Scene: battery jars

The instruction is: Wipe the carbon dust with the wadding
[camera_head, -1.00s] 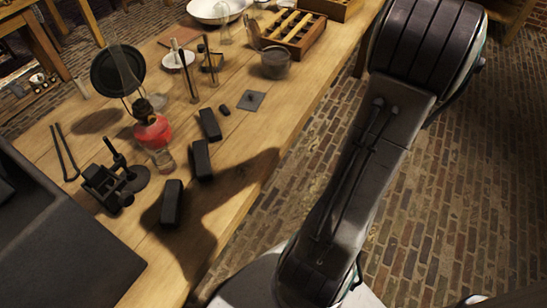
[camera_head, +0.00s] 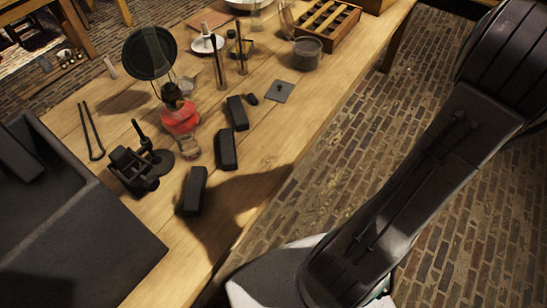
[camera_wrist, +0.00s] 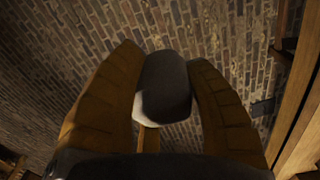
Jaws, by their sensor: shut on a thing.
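In the head view my arm reaches away at the right, and the gripper and wadding are out of frame. I cannot pick out the carbon dust for certain. A grey square plate (camera_head: 279,91) with a small dark knob or lump lies on the bench (camera_head: 262,150).
Several black blocks (camera_head: 226,149) lie along the bench's near side. Behind them stand a red lamp (camera_head: 180,117), a black clamp (camera_head: 133,170), tongs (camera_head: 90,132) and a grey jar (camera_head: 307,54). A dark box (camera_head: 90,240) fills the left. The brick floor (camera_head: 350,130) beside the bench is clear.

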